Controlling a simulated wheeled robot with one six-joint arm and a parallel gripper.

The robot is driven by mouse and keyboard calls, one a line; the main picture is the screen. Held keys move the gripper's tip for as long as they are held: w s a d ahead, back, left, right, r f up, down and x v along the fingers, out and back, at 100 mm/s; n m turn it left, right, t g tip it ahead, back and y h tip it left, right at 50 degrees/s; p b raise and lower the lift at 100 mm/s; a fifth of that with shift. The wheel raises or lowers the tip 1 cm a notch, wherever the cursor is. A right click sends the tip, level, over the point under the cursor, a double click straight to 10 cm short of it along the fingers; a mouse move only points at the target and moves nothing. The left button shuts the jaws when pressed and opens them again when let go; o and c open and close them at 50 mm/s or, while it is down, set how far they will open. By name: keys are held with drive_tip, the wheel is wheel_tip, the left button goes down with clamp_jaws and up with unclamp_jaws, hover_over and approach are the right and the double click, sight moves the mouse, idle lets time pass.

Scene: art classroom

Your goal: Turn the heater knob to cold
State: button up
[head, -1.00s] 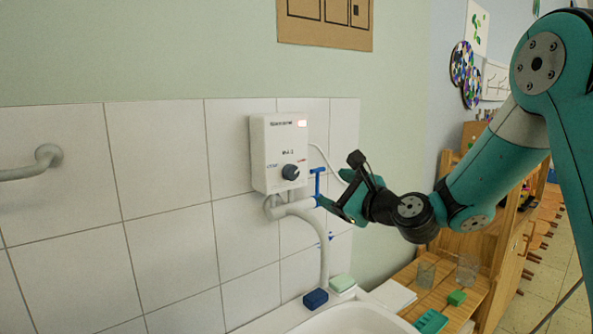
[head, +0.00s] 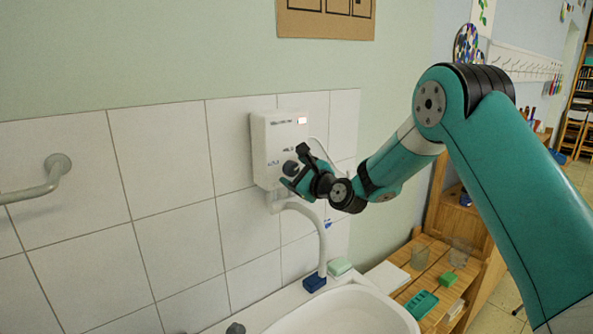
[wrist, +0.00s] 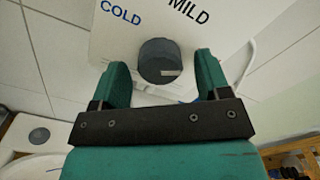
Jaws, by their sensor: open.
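The white heater (head: 285,130) hangs on the tiled wall, with a small lit display near its top. Its dark grey round knob (head: 290,167) is on the lower front and also shows large in the wrist view (wrist: 158,57). A small pale mark is at the knob's lower right. "COLD" in blue is at the knob's upper left and "MILD" in black above it; the right side's label is not readable. My gripper (wrist: 161,72) is open, with one finger either side of the knob and visible gaps on both sides. I cannot tell how far the fingertips reach over it.
A pale pipe (head: 322,245) runs from below the heater to the white sink (head: 350,312). A blue block (head: 314,282) and a green soap (head: 340,266) lie on the sink's back edge. A grey rail (head: 40,185) is on the left wall. A wooden shelf (head: 432,275) stands right.

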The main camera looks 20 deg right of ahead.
drive_tip(key=shift+c, duration=0.3)
drive_tip(key=c, duration=0.9)
